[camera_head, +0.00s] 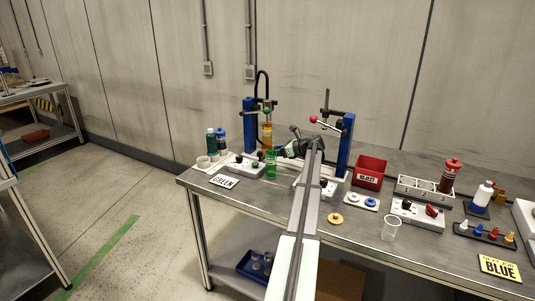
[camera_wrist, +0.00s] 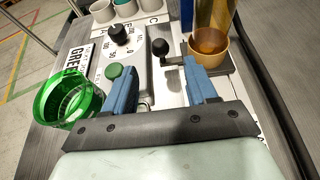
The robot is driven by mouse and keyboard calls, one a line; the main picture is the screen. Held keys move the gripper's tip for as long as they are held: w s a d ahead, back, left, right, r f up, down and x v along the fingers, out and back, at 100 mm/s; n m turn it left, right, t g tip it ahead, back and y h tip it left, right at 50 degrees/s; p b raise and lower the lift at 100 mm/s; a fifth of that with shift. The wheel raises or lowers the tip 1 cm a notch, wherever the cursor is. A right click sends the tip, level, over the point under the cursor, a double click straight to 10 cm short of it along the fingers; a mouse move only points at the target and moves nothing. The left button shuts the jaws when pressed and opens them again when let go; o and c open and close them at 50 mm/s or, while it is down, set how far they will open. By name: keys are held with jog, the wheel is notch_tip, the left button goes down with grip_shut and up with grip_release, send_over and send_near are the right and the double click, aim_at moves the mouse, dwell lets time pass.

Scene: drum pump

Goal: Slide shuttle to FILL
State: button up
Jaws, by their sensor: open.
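In the wrist view a black ball knob (camera_wrist: 159,47) stands beside a dark bar next to an amber cup (camera_wrist: 207,46); I take this to be the shuttle, but its track is partly hidden. My gripper (camera_wrist: 158,70) is open, its two blue fingers apart. The knob shows just beyond the gap between the fingertips, and I see no contact. A white panel with a black dial (camera_wrist: 119,34) and a green button (camera_wrist: 115,70) lies left of the knob. I cannot read a FILL mark clearly. In the head view my gripper (camera_head: 283,150) is right of the amber column (camera_head: 267,134).
A green cup (camera_wrist: 68,100) stands left of my fingers; it also shows in the head view (camera_head: 271,164). Blue posts (camera_head: 249,125) flank the pump area. A red bin (camera_head: 369,173) stands to the right. The GREEN card (camera_head: 224,181) lies near the table's left edge.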

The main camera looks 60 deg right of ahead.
jog(key=v, duration=0.6)
jog(key=shift+s, duration=0.15)
jog(key=shift+r, duration=0.15)
